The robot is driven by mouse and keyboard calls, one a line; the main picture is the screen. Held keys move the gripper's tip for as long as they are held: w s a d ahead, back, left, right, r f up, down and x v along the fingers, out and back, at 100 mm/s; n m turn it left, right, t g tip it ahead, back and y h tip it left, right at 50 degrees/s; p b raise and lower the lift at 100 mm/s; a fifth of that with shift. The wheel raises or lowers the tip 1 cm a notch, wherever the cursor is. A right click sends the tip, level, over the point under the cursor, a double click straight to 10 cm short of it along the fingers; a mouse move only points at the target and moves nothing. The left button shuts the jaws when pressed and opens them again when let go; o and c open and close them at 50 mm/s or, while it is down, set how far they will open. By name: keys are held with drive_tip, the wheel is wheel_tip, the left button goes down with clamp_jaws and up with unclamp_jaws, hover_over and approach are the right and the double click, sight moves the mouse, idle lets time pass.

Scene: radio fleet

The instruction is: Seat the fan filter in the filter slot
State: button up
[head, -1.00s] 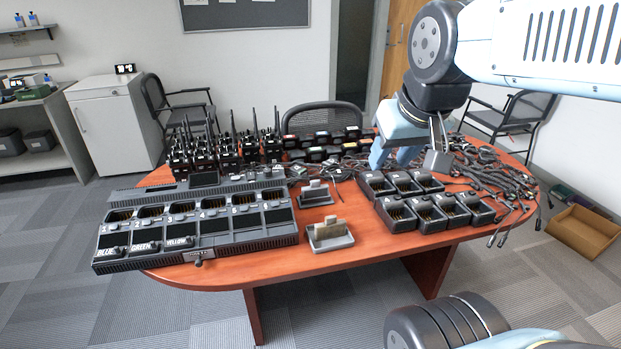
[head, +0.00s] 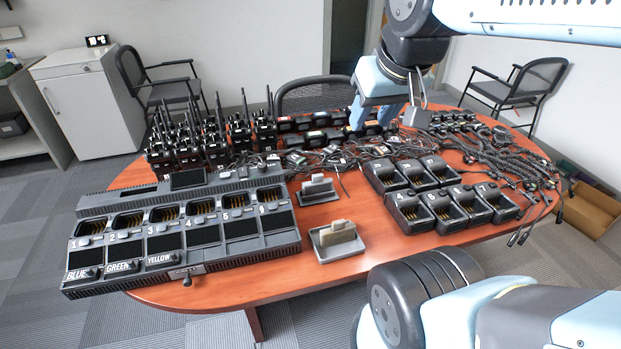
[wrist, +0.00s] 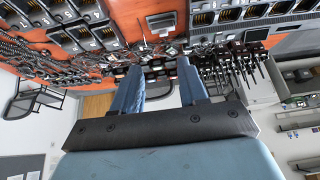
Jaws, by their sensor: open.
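No part is labelled as the fan filter or the filter slot, so I cannot tell for certain which they are. A small pale beige block (head: 338,229) stands upright in a shallow grey tray (head: 338,254) near the table's front edge. A second grey holder (head: 318,197) with a grey upright piece is behind it. A long dark charger bank (head: 180,252) with numbered bays fills the left of the table. My gripper (head: 372,117) is open and empty above the far side of the table, away from the block. Its blue fingers also show in the wrist view (wrist: 158,75).
Upright radios (head: 200,138) with antennas stand behind the charger bank. Several single chargers (head: 440,190) sit at the right. Tangled cables (head: 490,155) cover the far right. The front strip of the wooden table (head: 280,283) is clear. Chairs stand behind.

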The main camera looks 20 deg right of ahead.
drive_tip(key=shift+o, duration=0.6)
drive_tip(key=shift+w, duration=0.25)
drive_tip(key=m+g+h, duration=0.5)
drive_tip(key=m+g, duration=0.1)
drive_tip(key=m, duration=1.2)
hover_over(317, 175)
drive_tip(key=a, duration=0.5)
wheel_tip(317, 175, down, 23)
drive_tip(key=shift+y, duration=0.3)
drive_tip(key=x, duration=1.2)
drive_tip(key=shift+w+d+f, duration=0.2)
drive_tip(key=shift+d+f, duration=0.1)
drive_tip(key=shift+d, duration=0.05)
drive_tip(key=shift+c, duration=0.4)
clamp_jaws()
